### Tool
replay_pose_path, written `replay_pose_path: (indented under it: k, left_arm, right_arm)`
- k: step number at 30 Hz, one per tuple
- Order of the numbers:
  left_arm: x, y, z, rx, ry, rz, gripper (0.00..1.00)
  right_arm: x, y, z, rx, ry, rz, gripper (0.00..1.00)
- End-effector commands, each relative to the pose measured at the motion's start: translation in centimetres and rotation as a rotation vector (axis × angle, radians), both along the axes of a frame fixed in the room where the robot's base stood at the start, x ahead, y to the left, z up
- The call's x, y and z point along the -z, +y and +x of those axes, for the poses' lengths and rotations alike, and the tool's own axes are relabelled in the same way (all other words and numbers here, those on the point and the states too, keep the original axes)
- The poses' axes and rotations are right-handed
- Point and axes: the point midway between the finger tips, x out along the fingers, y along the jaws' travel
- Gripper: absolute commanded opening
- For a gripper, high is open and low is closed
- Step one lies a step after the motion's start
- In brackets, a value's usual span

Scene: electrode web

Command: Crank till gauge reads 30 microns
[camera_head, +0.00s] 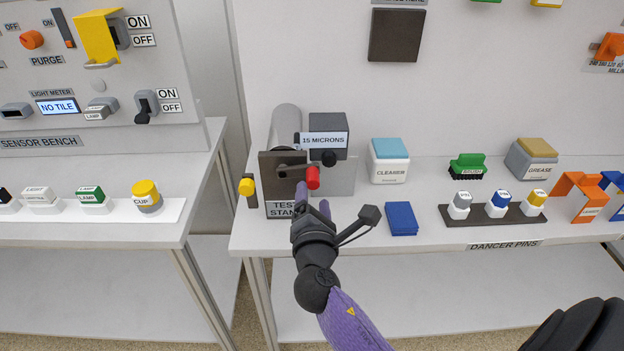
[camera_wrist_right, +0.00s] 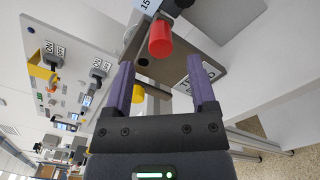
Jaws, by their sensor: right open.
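The test stand (camera_head: 283,170) stands at the left end of the right bench, with a dark front plate and a roll behind it. Its gauge (camera_head: 325,140) reads 15 MICRONS. The crank has a red handle (camera_head: 313,177) at the right of the plate; the handle also shows in the right wrist view (camera_wrist_right: 160,38). My right gripper (camera_head: 314,208) is just below and in front of the red handle. Its purple fingers are open, apart, with nothing between them in the right wrist view (camera_wrist_right: 161,90). My left gripper is not in view.
A yellow knob (camera_head: 246,187) sits at the stand's left side. A cleaner block (camera_head: 388,160), a blue cloth-like block (camera_head: 402,218) and a dancer pins rack (camera_head: 492,213) are to the right. The sensor bench (camera_head: 100,150) is across a gap on the left.

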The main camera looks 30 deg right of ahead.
Motion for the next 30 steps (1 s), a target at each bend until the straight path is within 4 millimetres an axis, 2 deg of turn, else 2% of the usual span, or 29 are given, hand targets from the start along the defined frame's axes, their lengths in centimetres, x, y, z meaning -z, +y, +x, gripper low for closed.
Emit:
replay_pose_path:
  k: [3, 9, 20, 30]
  left_arm:
    - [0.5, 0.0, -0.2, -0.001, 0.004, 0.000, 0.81]
    - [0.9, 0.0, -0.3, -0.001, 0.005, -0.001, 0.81]
    - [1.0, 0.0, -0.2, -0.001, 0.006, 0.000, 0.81]
    - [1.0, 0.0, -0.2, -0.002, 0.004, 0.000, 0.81]
  right_arm:
    - [0.1, -1.4, 2.4, 0.000, -0.001, -0.002, 0.73]
    - [0.1, -2.9, 4.7, -0.001, 0.000, 0.000, 0.73]
    - [0.0, -3.2, 5.2, -0.001, 0.001, 0.002, 0.73]
    - [0.0, -3.2, 5.2, -0.001, 0.002, 0.001, 0.01]
